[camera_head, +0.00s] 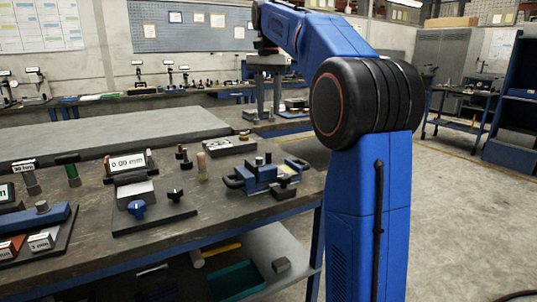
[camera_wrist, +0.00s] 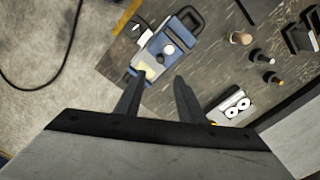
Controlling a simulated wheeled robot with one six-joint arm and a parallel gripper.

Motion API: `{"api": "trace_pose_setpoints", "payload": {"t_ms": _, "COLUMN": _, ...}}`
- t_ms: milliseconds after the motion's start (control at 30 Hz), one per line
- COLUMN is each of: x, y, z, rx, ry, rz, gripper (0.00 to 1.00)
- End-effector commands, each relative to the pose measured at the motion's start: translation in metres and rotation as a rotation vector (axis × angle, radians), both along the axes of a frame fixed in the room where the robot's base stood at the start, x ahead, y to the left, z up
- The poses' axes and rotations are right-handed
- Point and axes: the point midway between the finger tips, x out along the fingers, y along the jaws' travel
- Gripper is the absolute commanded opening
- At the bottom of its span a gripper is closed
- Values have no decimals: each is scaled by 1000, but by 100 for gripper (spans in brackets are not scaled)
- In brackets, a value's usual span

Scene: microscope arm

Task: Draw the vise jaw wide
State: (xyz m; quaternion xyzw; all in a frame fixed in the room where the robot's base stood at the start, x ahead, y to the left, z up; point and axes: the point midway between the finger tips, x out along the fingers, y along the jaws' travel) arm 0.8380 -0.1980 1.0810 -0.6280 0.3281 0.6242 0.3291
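The vise (camera_head: 262,177) is blue and grey with a black looped handle, and sits near the right end of the front bench. In the wrist view the vise (camera_wrist: 165,48) lies just beyond my fingertips, with a round silver knob on top and a pale block at its near end. My gripper (camera_head: 269,110) points down in the head view, appearing behind the vise. In the wrist view my gripper (camera_wrist: 156,78) has its two dark fingers apart with nothing between them. The left fingertip overlaps the near end of the vise; I cannot tell whether it touches.
A gauge stand with a blue knob (camera_head: 137,208) stands left of the vise. Small pegs (camera_head: 201,165) and a white two-dial box (camera_head: 231,146) stand nearby; the box also shows in the wrist view (camera_wrist: 232,105). Open floor (camera_head: 460,220) lies to the right.

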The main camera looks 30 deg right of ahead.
Motion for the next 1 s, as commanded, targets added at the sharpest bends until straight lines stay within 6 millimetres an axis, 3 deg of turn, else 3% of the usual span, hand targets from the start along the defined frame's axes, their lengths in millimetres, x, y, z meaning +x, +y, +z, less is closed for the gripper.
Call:
{"api": "trace_pose_setpoints", "payload": {"t_ms": 267, "x": 4, "y": -3, "z": -11, "rx": 1, "ry": 7, "rz": -17, "gripper": 36}}
{"api": "trace_pose_setpoints", "payload": {"t_ms": 1000, "x": 4, "y": -3, "z": -138, "rx": 2, "ry": 9, "rz": -16, "gripper": 36}}
